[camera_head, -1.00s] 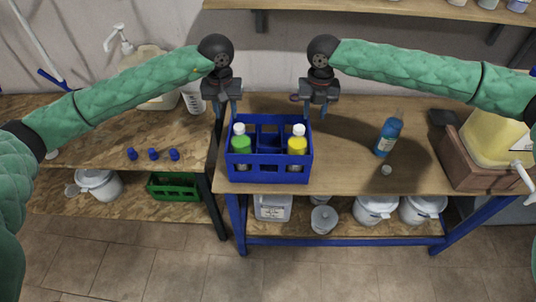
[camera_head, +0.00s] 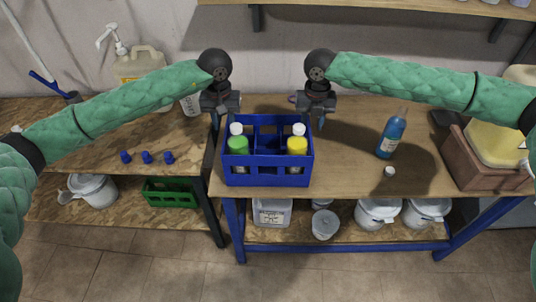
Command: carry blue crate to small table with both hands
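The blue crate (camera_head: 266,178) stands upright near the left end of the blue-legged workbench (camera_head: 350,180). It holds a green bottle (camera_head: 238,146) and a yellow bottle (camera_head: 297,147), both with white caps. My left gripper (camera_head: 226,119) is at the crate's back left corner, fingers pointing down and apart. My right gripper (camera_head: 315,120) is at its back right corner, fingers also apart. The crate's rear rim partly hides behind the bottles, so I cannot tell whether the fingers touch it. A lower wooden table (camera_head: 100,145) with dark legs stands to the left.
Several blue caps (camera_head: 146,157) lie on the left table, with a large beige jug (camera_head: 140,65) behind. A blue bottle (camera_head: 391,136), a small white cap (camera_head: 389,171) and a brown crate (camera_head: 475,165) stand right on the workbench. A green crate (camera_head: 171,192) sits on the lower shelf.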

